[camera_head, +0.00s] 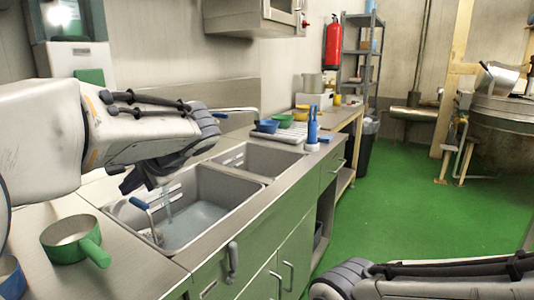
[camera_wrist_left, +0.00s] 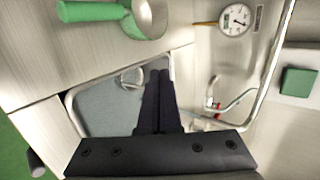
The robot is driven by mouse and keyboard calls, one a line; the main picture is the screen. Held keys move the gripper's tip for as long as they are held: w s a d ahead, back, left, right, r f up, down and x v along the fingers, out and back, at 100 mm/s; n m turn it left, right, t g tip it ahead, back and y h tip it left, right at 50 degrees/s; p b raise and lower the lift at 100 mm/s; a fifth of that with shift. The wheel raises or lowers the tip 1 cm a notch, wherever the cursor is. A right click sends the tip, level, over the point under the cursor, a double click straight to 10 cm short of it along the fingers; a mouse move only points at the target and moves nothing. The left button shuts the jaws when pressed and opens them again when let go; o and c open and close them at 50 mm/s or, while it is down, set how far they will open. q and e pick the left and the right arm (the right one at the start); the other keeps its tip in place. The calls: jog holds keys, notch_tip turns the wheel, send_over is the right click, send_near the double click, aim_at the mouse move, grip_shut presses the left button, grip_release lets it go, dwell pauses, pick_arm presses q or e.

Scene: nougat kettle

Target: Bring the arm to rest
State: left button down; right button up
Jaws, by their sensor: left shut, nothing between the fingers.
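My left arm comes in from the left in the head view and reaches over the sink (camera_head: 205,222). Its dark left gripper (camera_head: 132,183) hangs above the near basin, partly hidden by the wrist. In the left wrist view the two dark fingers (camera_wrist_left: 158,100) lie together, shut and empty, over the grey basin (camera_wrist_left: 95,105). My right arm shows only in part at the lower right of the head view; its gripper is out of frame.
A green saucepan (camera_head: 72,241) stands on the counter left of the basin. A blue-handled tool (camera_head: 140,204) leans in the basin. A metal tap pipe (camera_wrist_left: 268,72) and a dial gauge (camera_wrist_left: 236,20) are near the left gripper.

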pick_arm(q)
jog(key=s+d+f+h, duration=0.2)
jog(key=d+f, duration=0.2)
jog(key=s+d+f+m+h, duration=0.1)
jog(key=s+d+f+h, duration=0.1)
jog(key=s+d+f, duration=0.1)
jog(key=s+d+f+m+h, duration=0.1)
jog(key=s+d+f, duration=0.1)
jog(key=d+f, duration=0.3)
jog(key=shift+s+d+f+g+h, duration=0.1)
jog(key=shift+s+d+g+h, duration=0.1)
jog(key=shift+d, duration=0.35)
jog(key=shift+s+d+f+g+h, duration=0.1)
jog(key=shift+s+d+h, duration=0.1)
jog(key=shift+d, duration=0.35)
jog(key=s+d+f+g+h, duration=0.25)
jog(key=s+d+f, duration=0.25)
jog(key=s, duration=0.3)
jog(key=s+d+f+g+h, duration=0.1)
jog(key=s+d+f+h, duration=0.25)
jog(key=s+d, duration=0.35)
notch_tip(320, 180, up, 17)
jog(key=a+p, duration=0.1)
jog(key=p, duration=1.6)
jog(key=shift+s+y, duration=0.3)
jog(key=shift+y, duration=0.1)
